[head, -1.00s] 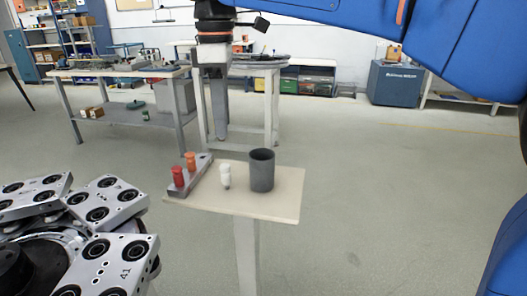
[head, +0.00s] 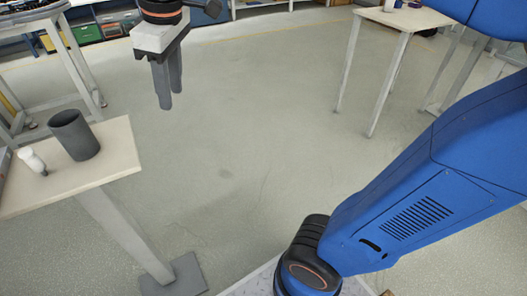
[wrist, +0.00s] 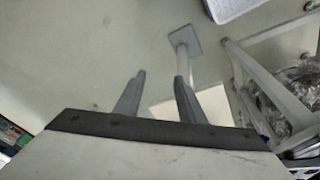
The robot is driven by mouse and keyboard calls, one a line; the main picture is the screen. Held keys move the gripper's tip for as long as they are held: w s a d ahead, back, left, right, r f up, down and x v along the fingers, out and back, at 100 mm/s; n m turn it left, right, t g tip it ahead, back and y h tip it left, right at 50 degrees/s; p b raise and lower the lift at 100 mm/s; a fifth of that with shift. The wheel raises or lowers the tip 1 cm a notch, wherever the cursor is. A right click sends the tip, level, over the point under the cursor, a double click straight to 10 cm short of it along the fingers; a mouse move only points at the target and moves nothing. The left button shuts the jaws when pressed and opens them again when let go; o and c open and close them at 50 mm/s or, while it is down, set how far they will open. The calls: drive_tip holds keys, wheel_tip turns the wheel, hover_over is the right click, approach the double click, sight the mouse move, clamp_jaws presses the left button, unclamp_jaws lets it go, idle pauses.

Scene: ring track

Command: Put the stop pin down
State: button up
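A white pin (head: 33,161) with a dark lower end stands on a small beige table (head: 110,153) at the left of the head view. I cannot tell for sure whether it is the stop pin. A dark grey cup (head: 75,136) stands to its right on the same table. My gripper (head: 169,99) hangs with its fingers pointing down, to the right of the cup in the picture and apart from it. In the wrist view, the two fingers (wrist: 160,76) are apart with nothing between them. Part of the table shows behind them; the pin and cup do not show there.
A second light-topped table (head: 400,17) stands at the upper right, with a small white item on it. A grey metal frame (head: 75,60) stands at the upper left. The floor (head: 255,130) between the tables is clear. My blue arm fills the right side.

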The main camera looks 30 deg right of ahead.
drive_tip(key=s+d+f+m+t, duration=0.1)
drive_tip(key=s+d+f+m, duration=0.4)
drive_tip(key=d+f, duration=0.3)
drive_tip(key=s+d+f+m+t+h, duration=0.1)
drive_tip(key=s+d+f+m, duration=0.3)
drive_tip(key=s+d+f, duration=0.3)
wheel_tip(320, 180, down, 2)
drive_tip(key=shift+s+d+f+m+t, duration=0.3)
drive_tip(key=shift+d+m, duration=0.1)
drive_tip(key=shift+d, duration=0.25)
drive_tip(key=shift+r, duration=0.1)
drive_tip(key=shift+c, duration=0.6)
